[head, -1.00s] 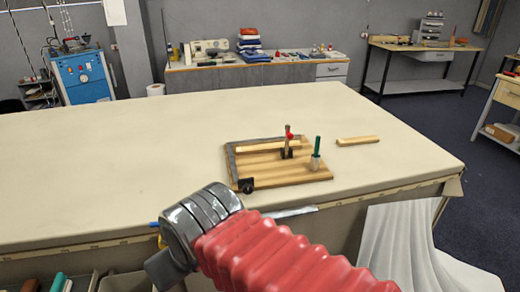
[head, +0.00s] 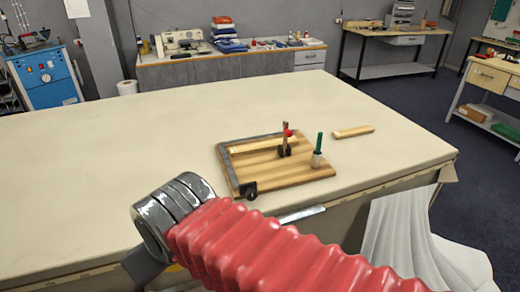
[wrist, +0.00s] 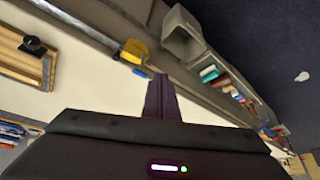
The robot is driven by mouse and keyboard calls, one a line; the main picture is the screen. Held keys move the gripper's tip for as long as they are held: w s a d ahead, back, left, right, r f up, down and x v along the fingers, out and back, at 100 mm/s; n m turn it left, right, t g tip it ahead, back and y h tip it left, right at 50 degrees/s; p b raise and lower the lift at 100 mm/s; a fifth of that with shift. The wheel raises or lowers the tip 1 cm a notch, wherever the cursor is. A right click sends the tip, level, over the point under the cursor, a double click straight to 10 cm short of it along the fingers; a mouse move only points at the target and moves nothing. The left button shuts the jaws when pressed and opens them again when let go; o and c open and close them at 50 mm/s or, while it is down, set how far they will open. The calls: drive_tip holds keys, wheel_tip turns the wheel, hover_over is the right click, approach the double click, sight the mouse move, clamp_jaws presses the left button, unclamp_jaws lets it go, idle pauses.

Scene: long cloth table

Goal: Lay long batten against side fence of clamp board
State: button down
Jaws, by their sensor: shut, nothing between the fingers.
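The clamp board (head: 290,176) lies on the cloth table, with dark fence strips along its far and left edges. One pale batten (head: 270,145) lies on the board close along the far strip; whether it touches is too small to tell. A shorter-looking batten (head: 353,131) lies loose on the table, right of the board. A red-tipped clamp (head: 285,140) and a green-handled tool (head: 318,152) stand at the board's right part. In the wrist view, my gripper (wrist: 161,98) is shut and empty over the table's edge, apart from the board, whose corner (wrist: 22,62) shows at upper left.
The cloth table (head: 120,160) is clear left of and behind the board. A metal strip (head: 300,214) lies at its near edge. A yellow object (wrist: 134,50) is at the edge in the wrist view, near a grey bin (wrist: 183,32). White cloth (head: 400,235) hangs at right.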

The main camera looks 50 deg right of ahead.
drive_tip(key=w+d+m+t, duration=0.1)
drive_tip(key=w+d+m, duration=0.7)
drive_tip(key=d+m, duration=0.35)
drive_tip(key=w+d+m+t, duration=0.1)
drive_tip(key=w+d+m, duration=0.85)
drive_tip(key=m, duration=0.25)
drive_tip(key=s+d+f+m+h, duration=0.1)
drive_tip(key=s+d+f+m, duration=0.1)
drive_tip(key=d+m, duration=0.4)
drive_tip(key=s+d+f+m+h, duration=0.2)
drive_tip(key=d+m, duration=0.4)
drive_tip(key=d, duration=0.8)
drive_tip(key=s+d+f+m+h, duration=0.2)
drive_tip(key=d+m, duration=0.5)
drive_tip(key=d, duration=0.4)
drive_tip(key=shift+f, duration=0.9)
